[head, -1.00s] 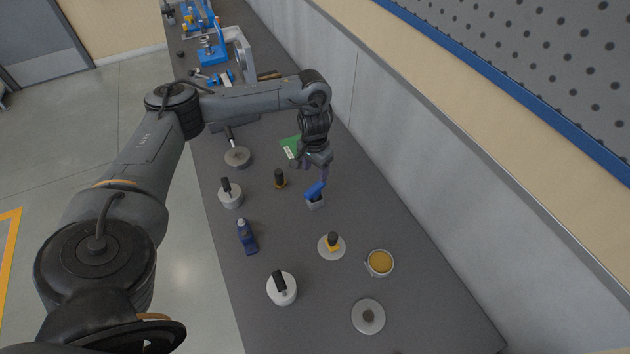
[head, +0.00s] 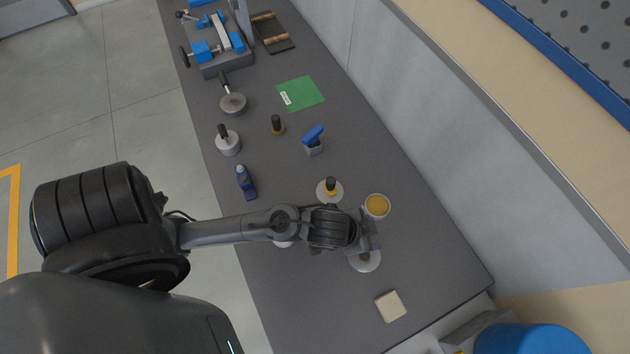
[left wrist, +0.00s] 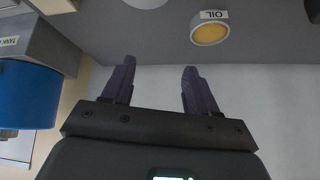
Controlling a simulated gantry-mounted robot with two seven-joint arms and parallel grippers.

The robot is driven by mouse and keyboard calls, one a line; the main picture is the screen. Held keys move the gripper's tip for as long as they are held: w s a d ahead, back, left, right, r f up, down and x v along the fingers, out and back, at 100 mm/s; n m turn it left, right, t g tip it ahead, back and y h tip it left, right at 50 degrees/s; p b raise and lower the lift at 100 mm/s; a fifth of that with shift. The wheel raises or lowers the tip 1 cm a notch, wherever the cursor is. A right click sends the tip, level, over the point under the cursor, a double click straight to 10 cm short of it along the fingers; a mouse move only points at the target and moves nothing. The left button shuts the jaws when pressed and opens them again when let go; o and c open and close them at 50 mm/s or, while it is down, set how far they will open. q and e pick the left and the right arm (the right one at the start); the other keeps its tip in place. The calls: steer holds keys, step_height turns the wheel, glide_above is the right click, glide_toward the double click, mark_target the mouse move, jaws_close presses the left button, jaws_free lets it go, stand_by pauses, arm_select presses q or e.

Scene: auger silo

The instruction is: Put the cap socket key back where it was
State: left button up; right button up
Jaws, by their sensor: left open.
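I cannot tell for certain which tool is the cap socket key. In the head view, a black-and-yellow piece (head: 331,184) stands upright on a pale round disc (head: 325,197). A black-topped piece with a brown base (head: 277,125) stands farther back. A blue-handled tool (head: 313,135) leans in a small grey block (head: 313,150). My left gripper (head: 368,242) is above another pale round disc (head: 366,262) and partly hides it. In the left wrist view its two fingers (left wrist: 158,72) are apart with nothing between them. My right gripper is not in view.
A cup of yellow oil (head: 377,206), labelled OIL in the left wrist view (left wrist: 209,33), stands beside my left gripper. A beige pad (head: 390,306) lies near the bench end. A blue bottle (head: 246,182), a green mat (head: 301,93) and a blue drum (head: 545,340) also show.

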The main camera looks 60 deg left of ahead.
arm_select(q)
steer(key=s+a+f+n+g+y, duration=0.1)
steer(key=s+a+n+g, duration=0.1)
steer(key=s+a, duration=0.5)
steer(key=s+g, duration=0.1)
steer(key=s, duration=0.2)
steer(key=shift+s+a, duration=0.2)
steer(key=shift+s, duration=0.15)
